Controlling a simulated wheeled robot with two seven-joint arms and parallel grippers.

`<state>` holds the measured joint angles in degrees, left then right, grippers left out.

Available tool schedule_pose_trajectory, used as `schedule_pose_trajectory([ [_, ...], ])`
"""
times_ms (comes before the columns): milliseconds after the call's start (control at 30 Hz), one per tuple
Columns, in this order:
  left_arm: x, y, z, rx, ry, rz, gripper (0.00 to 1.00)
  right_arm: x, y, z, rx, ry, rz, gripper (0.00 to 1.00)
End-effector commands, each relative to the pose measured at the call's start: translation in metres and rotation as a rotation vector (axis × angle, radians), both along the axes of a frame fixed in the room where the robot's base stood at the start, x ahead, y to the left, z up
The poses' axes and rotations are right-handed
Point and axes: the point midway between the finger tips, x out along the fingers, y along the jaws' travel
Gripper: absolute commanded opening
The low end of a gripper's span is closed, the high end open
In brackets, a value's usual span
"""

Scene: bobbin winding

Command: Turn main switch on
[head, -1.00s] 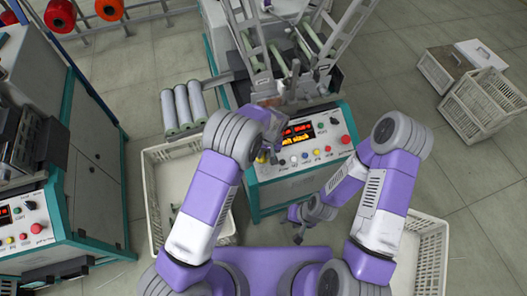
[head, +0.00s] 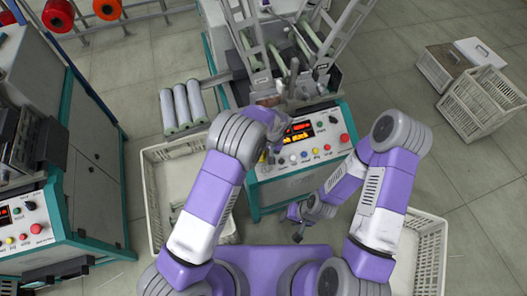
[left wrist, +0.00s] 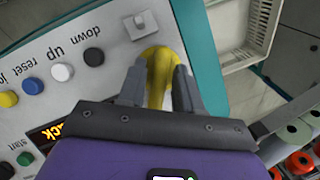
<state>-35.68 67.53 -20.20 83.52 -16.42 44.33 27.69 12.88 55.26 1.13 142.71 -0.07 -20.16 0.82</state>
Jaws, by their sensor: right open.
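The winder's control panel (head: 308,150) has several coloured buttons and a lit red and yellow display. A yellow knob (left wrist: 159,66) at the panel's corner, beside a small white toggle plate (left wrist: 141,24), looks like the main switch. My left gripper (left wrist: 160,90) is over the panel with one finger on each side of the yellow knob. The fingers cover its sides, so firm contact cannot be told. In the head view my left gripper (head: 266,154) is mostly hidden behind its own arm. My right gripper (head: 298,225) is open and empty, low in front of the machine.
White spools (head: 183,106) lie on a shelf left of the machine. A crate (head: 160,190) stands below them, and another crate (head: 430,255) is at the lower right. A second machine (head: 45,225) is at the left.

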Motion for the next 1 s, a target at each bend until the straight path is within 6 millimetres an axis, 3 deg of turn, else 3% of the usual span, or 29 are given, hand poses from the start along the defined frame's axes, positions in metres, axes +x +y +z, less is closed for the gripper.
schedule_pose_trajectory([
  [367,0.001,-0.001,0.004,-0.002,-0.002,0.003,0.45,0.000,0.000,0.001,0.000,0.000,0.000,0.43],
  [800,-0.002,-0.015,0.067,-0.003,-0.003,0.001,0.45,0.000,0.000,0.018,0.000,0.000,0.000,0.43],
  [1000,-0.003,-0.016,0.075,-0.001,-0.001,0.003,0.45,0.000,0.000,0.019,0.000,0.000,0.000,0.43],
])
